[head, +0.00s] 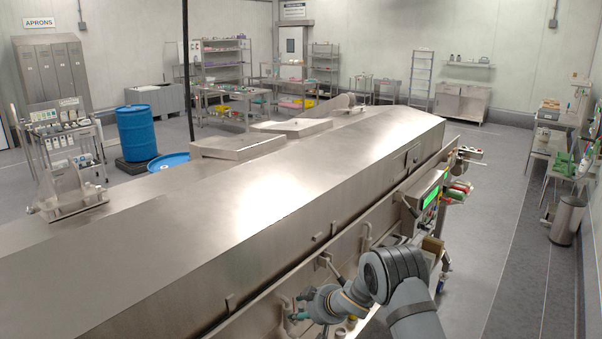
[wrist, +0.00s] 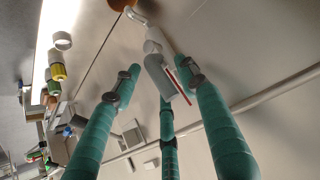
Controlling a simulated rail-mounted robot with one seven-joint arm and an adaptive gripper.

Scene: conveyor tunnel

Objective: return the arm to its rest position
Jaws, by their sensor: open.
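My arm reaches in from the bottom right of the head view, bent in front of the side of the long steel conveyor tunnel (head: 240,190). My gripper (head: 298,306) points left at the tunnel's lower side wall, near its pipes and handles. In the wrist view my gripper (wrist: 158,72) shows teal fingers spread apart. A grey-white handle-like part with a red stripe (wrist: 163,76) shows between the fingertips. I cannot tell whether the fingers touch it. The gripper looks empty.
A control panel with a green screen (head: 428,193) and a bent handle (head: 333,268) stick out from the tunnel side near my arm. Small items lie on a ledge (head: 432,246) beside my arm. The floor aisle (head: 510,230) at right is clear. A bin (head: 567,219) stands far right.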

